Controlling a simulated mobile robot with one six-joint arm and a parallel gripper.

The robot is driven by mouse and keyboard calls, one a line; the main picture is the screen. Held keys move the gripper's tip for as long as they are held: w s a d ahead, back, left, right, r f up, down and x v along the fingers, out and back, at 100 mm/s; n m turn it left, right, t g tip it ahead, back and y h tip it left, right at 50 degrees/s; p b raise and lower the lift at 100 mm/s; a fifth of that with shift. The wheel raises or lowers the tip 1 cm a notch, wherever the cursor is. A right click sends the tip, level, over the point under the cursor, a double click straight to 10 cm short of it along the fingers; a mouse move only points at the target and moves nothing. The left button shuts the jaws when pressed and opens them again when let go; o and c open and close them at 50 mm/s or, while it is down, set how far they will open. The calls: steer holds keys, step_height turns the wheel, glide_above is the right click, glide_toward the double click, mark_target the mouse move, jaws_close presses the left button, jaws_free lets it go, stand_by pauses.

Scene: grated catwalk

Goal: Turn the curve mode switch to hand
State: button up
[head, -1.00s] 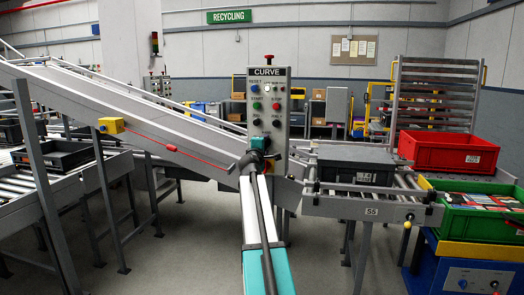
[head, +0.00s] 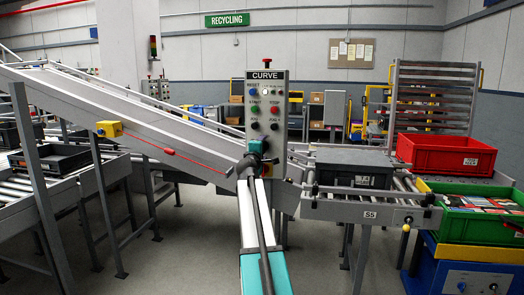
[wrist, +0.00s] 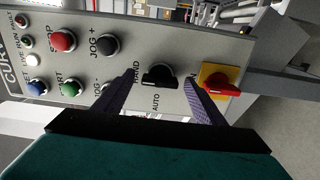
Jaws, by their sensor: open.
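The grey CURVE control panel (head: 267,100) stands upright in the middle of the head view. In the wrist view it appears turned on its side. The curve mode switch (wrist: 160,76) is a black rotary knob with HAND lettered at its left and AUTO below it in the wrist view. Which label it points to is not clear. My gripper (wrist: 158,84) is open, with one finger on each side of the knob and gaps visible between. In the head view my gripper (head: 255,152) is at the lower part of the panel and hides the switch.
A red rotary handle on a yellow plate (wrist: 219,82) sits close beside my right finger in the wrist view. A black JOG + button (wrist: 106,45) and other buttons lie left. A conveyor with a grey tote (head: 352,166) stands right of the panel.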

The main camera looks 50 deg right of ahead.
steer(key=v, duration=1.3)
steer(key=shift+a, duration=0.2)
steer(key=shift+s, duration=0.1)
stand_by(0.5)
